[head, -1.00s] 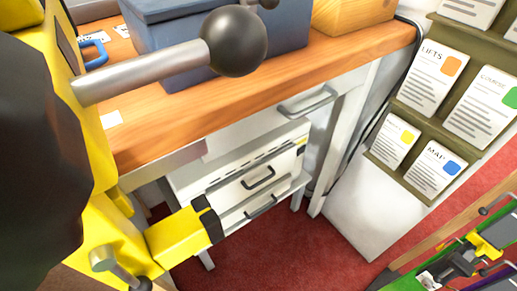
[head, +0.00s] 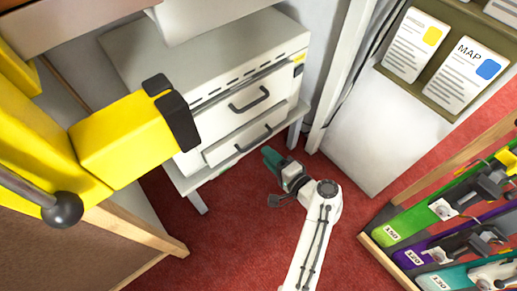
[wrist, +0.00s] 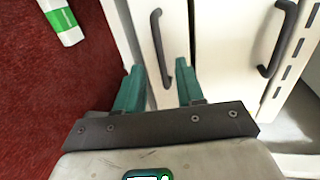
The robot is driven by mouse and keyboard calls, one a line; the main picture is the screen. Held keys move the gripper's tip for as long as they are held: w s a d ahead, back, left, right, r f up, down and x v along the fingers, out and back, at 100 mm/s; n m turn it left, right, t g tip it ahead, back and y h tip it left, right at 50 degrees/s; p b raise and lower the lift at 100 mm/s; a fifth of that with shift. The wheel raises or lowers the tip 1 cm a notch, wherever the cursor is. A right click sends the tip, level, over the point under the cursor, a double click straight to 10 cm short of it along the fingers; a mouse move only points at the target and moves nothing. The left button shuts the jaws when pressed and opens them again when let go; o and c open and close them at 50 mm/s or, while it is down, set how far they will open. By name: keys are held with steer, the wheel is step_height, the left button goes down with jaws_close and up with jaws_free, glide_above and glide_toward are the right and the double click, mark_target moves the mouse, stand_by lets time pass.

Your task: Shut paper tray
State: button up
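A white paper cabinet (head: 150,55) stands low under the bench. It has an upper drawer (head: 275,88) with a dark handle and a lower drawer (head: 225,151) with another. I cannot tell for sure how far either front stands out. My gripper (head: 274,166) is to the right of and below the lower drawer in the head view, its teal fingers pointing up-left. In the wrist view my gripper (wrist: 159,85) is open and empty. The lower drawer's front (wrist: 145,25) and handle lie beyond the gap between its fingers. The upper handle (wrist: 278,38) shows at the right.
A yellow machine part (head: 130,135) with black tips juts in at the left, in front of the cabinet. A pale panel with posted cards (head: 415,45) and a rack of coloured strips (head: 440,215) are at the right. Red floor (head: 225,245) lies open between.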

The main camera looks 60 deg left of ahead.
steer(key=b+x, duration=0.2)
steer(key=x, duration=0.4)
steer(key=shift+w+a, duration=0.1)
steer(key=shift+a, duration=0.05)
jaws_close()
stand_by(0.5)
